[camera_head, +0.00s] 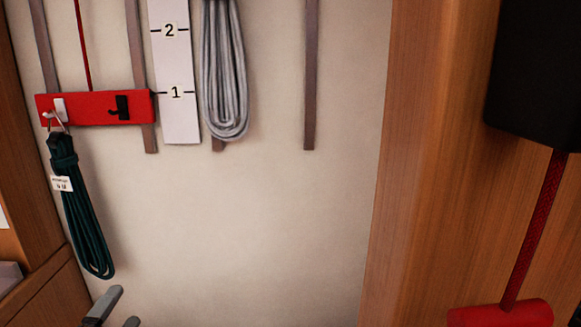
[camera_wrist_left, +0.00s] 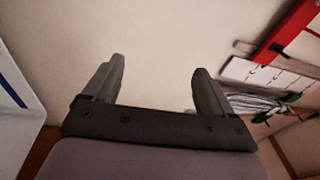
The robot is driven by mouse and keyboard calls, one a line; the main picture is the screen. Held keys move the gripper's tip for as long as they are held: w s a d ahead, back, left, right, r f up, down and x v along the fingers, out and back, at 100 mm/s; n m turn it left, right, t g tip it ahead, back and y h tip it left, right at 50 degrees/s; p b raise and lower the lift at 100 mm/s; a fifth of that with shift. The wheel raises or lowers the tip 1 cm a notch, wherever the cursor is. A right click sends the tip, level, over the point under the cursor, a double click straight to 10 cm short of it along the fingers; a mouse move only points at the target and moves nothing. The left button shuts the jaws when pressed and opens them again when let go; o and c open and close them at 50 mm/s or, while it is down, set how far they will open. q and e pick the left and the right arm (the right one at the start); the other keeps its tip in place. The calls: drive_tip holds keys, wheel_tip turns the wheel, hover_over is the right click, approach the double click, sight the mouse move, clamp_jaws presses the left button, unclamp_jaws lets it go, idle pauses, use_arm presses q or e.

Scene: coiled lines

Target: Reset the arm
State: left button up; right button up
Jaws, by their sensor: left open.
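My left gripper (camera_head: 118,310) shows only by its fingertips at the bottom left of the head view, below the dark green coil. In the left wrist view (camera_wrist_left: 155,88) its two grey fingers stand wide apart with nothing between them, facing a bare pale wall. My right gripper is not in view. The dark green coiled line (camera_head: 82,205) with a white tag hangs from a hook on the red bar (camera_head: 95,107). A grey coiled line (camera_head: 224,75) hangs to the right of a white board marked 1 and 2 (camera_head: 177,80).
A black hook (camera_head: 121,107) on the red bar is empty. A wooden panel (camera_head: 440,160) stands on the right, with a black box (camera_head: 537,70) and a red cord (camera_head: 535,230) leading down to a red piece (camera_head: 500,314). The middle wall (camera_head: 290,230) is clear.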

use_arm(q)
drive_tip(key=s+d+f+n+g+h+p, duration=0.1)
drive_tip(key=s+d+f+n+g, duration=0.3)
drive_tip(key=s+d+f+n, duration=0.3)
drive_tip(key=s+d+f+n+g+h+p, duration=0.1)
drive_tip(key=s+d+f+n+g, duration=0.3)
drive_tip(key=s+d+f+n, duration=0.3)
drive_tip(key=s+f, duration=0.4)
drive_tip(key=s, duration=0.1)
drive_tip(key=shift+s+d+f+n+g+p, duration=0.15)
drive_tip(key=shift+n+g+p, duration=0.15)
drive_tip(key=shift+n+g, duration=0.1)
